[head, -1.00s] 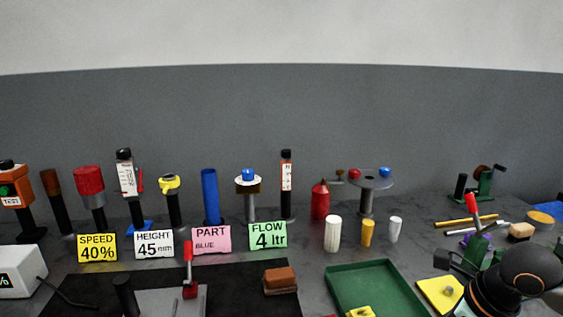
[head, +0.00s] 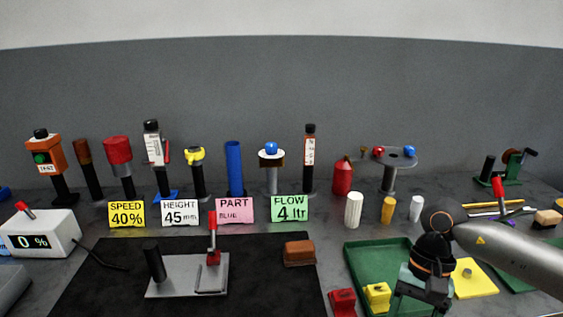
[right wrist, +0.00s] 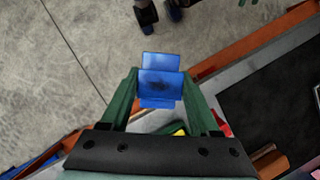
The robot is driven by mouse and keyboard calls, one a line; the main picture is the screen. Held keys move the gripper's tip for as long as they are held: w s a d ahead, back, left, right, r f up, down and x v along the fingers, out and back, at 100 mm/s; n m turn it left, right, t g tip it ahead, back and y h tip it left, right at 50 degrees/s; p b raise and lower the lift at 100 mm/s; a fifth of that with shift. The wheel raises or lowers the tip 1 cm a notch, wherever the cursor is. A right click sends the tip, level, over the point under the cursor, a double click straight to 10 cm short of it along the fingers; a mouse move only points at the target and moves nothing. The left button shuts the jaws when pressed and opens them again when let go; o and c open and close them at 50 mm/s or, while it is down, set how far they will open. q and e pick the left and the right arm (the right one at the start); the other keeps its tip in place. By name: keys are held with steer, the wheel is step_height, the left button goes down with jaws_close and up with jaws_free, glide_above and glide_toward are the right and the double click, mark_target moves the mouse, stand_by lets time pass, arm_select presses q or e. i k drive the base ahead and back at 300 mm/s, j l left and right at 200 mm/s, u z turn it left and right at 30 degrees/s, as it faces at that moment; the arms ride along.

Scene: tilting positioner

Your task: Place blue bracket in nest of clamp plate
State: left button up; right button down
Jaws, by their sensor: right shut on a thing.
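My right gripper (head: 424,290) is over the front part of the green tray at the lower right of the head view. In the right wrist view its two green fingers are shut on the blue bracket (right wrist: 160,84), which sits between the fingertips. The bracket is hidden in the head view. The clamp plate (head: 180,279) is a grey plate on the black mat, left of the gripper. It carries a black post (head: 154,262) and a clamp with an upright red handle (head: 212,235). I cannot make out the nest clearly. My left gripper is not in view.
The green tray (head: 362,262) has a yellow block (head: 378,296) in it and a red block (head: 342,302) by its left edge. A brown block (head: 299,253) lies on the black mat (head: 275,290). Sign cards and several tall posts line the back. The mat's front right is clear.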

mark_target(212, 278)
steer(key=j+u, duration=0.1)
steer(key=u, duration=0.3)
steer(key=i+u, duration=0.1)
steer(key=u, duration=0.3)
steer(key=i+u, duration=0.1)
steer(key=u, duration=0.3)
steer(key=i+j, duration=0.2)
steer(key=i, duration=0.2)
